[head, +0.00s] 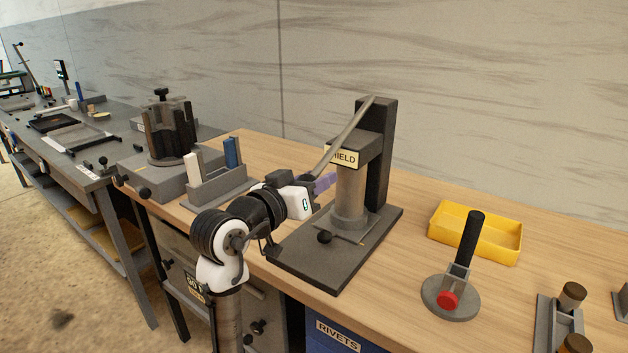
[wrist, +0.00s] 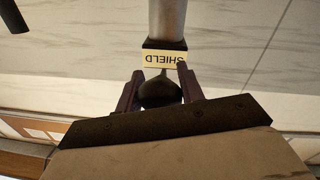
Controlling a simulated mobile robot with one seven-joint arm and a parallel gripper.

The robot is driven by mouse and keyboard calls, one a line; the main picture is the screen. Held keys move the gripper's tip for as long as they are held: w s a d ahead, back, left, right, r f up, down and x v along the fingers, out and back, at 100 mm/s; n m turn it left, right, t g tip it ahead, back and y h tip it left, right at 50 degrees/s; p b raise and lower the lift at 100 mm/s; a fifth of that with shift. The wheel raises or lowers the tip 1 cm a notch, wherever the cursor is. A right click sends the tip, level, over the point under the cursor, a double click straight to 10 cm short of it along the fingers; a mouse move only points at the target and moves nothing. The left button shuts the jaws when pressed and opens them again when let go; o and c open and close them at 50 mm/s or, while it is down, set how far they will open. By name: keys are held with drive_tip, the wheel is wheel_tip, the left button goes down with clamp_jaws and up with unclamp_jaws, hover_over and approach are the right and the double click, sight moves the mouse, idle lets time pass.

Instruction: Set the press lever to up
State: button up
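The press (head: 377,150) stands on the wooden bench, with a dark column, a grey ram cylinder (head: 350,190) and a SHIELD label (head: 343,158). Its grey lever (head: 345,135) slopes from the column's top down toward the front left. The lever's low end is hidden by my gripper (head: 322,184) in the head view. In the wrist view, a dark rounded knob (wrist: 160,94) sits between the two purple fingers of my gripper (wrist: 161,88), which appear to touch it on both sides. The label (wrist: 165,58) and ram (wrist: 167,20) show just beyond.
A yellow tray (head: 475,250) and a round grey fixture with a black handle (head: 450,297) lie right. A grey holder (head: 218,187) and a dark clamp unit (head: 168,135) stand left.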

clamp_jaws()
drive_tip(key=shift+s+a+r+p, duration=0.2)
drive_tip(key=shift+r+p, duration=0.3)
drive_tip(key=shift+r, duration=0.2)
wheel_tip(320, 180, up, 24)
drive_tip(key=w+d+g+y+p, duration=0.1)
drive_tip(key=g+y+p, duration=0.1)
drive_tip(key=p, duration=1.1)
drive_tip(key=shift+w+d+f, duration=0.2)
drive_tip(key=shift+w, duration=0.15)
drive_tip(key=o, duration=0.7)
unclamp_jaws()
drive_tip(key=shift+w+d, duration=0.1)
drive_tip(key=shift+d, duration=0.1)
drive_tip(key=shift+a, duration=0.1)
